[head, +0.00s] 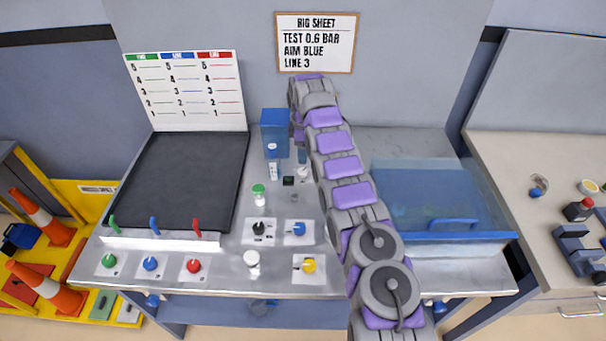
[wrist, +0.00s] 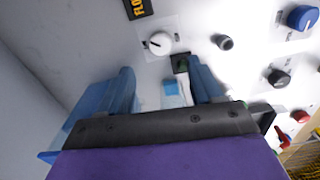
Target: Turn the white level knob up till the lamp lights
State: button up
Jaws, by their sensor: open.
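A white knob (wrist: 158,42) with a dark pointer mark sits on a pale plate in the wrist view, just beyond my fingertips. In the head view the white knob (head: 303,172) is beside my arm and partly hidden by it. My gripper (wrist: 162,70) is open, its two blue fingers apart, with no knob between them. A small dark dome (wrist: 222,41), perhaps the lamp, shows no light. A dark square piece with some green (wrist: 182,63) lies near the right fingertip.
A clear blue tank (head: 480,240) stands right of my arm.

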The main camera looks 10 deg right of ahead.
aim_at(303, 170)
notch_tip(303, 170, down, 9)
jog(key=shift+r+b, duration=0.1)
jog(key=shift+b, duration=0.65)
